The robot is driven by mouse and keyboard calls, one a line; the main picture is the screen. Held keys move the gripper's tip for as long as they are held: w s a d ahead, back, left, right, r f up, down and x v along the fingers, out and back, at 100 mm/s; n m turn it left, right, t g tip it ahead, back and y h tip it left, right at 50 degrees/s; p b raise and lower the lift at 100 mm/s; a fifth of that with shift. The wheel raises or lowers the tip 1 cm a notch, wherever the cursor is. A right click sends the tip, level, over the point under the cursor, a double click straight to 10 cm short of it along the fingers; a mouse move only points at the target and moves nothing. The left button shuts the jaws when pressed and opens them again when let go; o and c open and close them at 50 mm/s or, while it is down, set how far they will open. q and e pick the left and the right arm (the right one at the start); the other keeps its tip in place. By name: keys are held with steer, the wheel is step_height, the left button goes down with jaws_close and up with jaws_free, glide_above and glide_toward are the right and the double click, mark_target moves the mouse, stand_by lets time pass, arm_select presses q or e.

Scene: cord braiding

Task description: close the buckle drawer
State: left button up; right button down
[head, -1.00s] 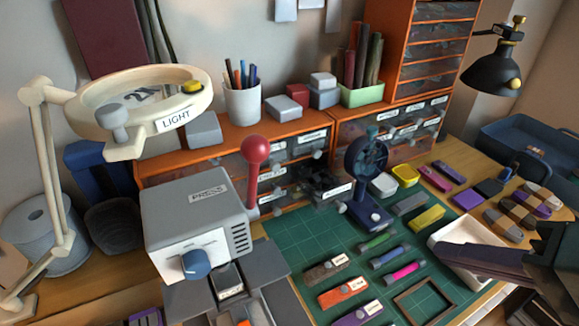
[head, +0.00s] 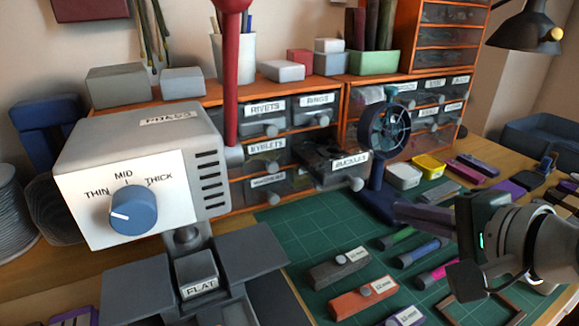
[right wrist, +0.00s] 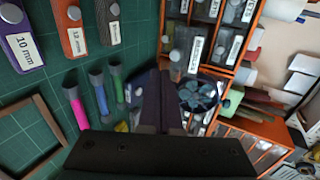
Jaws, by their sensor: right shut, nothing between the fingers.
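The buckle drawer (head: 336,172), labelled BUCKLES, is pulled out of the orange cabinet's right column in the head view. Its dark contents show through the open top, and a round grey knob (head: 355,184) is on its front. My right gripper (head: 402,212) comes in from the right, its dark fingers shut and empty. The fingertips are in front of and to the right of the drawer, beside the fan's base and apart from the knob. In the right wrist view the shut fingers (right wrist: 163,85) point toward drawer fronts whose labels are hard to read. My left gripper is not in view.
A blue desk fan (head: 386,132) stands just right of the drawer, close to my fingers. The grey press (head: 140,170) stands at the left. Several coloured bars lie on the green mat (head: 290,225). The mat in front of the drawer is clear.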

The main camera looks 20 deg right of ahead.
arm_select(q)
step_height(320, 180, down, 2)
steer(key=shift+b, duration=0.75)
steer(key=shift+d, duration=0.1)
arm_select(e)
steer(key=w+f, duration=0.1)
steer(key=w, duration=0.7)
steer(key=shift+a+f, duration=0.15)
steer(key=shift+f, duration=0.25)
